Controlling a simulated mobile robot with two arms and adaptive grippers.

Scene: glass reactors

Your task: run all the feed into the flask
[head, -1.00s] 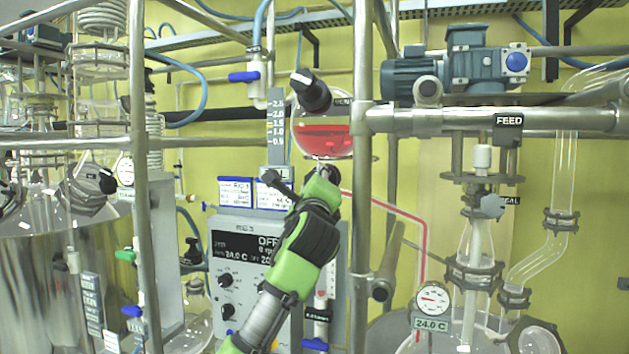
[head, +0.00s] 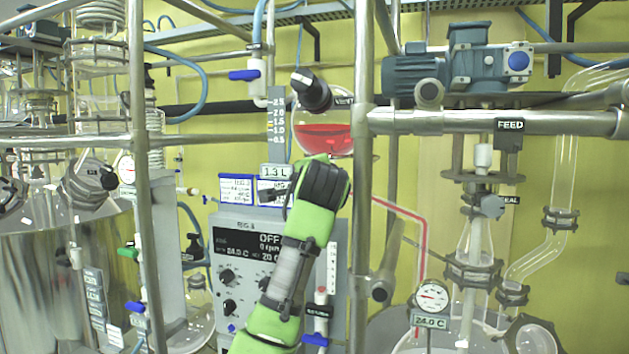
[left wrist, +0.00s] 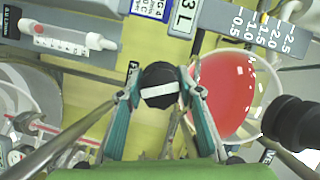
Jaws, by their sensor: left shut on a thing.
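The round glass feed vessel (head: 340,102) hangs on the frame at centre, with red liquid (head: 325,138) in its lower part. The liquid also shows in the left wrist view (left wrist: 222,92). My left gripper (head: 326,165) is just below the vessel. In the left wrist view its fingers (left wrist: 158,92) are shut on a black knob (left wrist: 158,82) with a white stripe. The head view hides the knob behind my wrist. A red-filled line (head: 400,210) runs right and down toward the glass flask (head: 393,325) at lower right. My right gripper is not in view.
A volume scale (head: 278,122) and a 1.3 L plate (head: 274,171) are left of the vessel. A control box (head: 235,240) reading OFF stands behind my arm. Steel uprights (head: 362,90) flank it. A stirrer motor (head: 460,65) and dial gauge (head: 432,295) are right.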

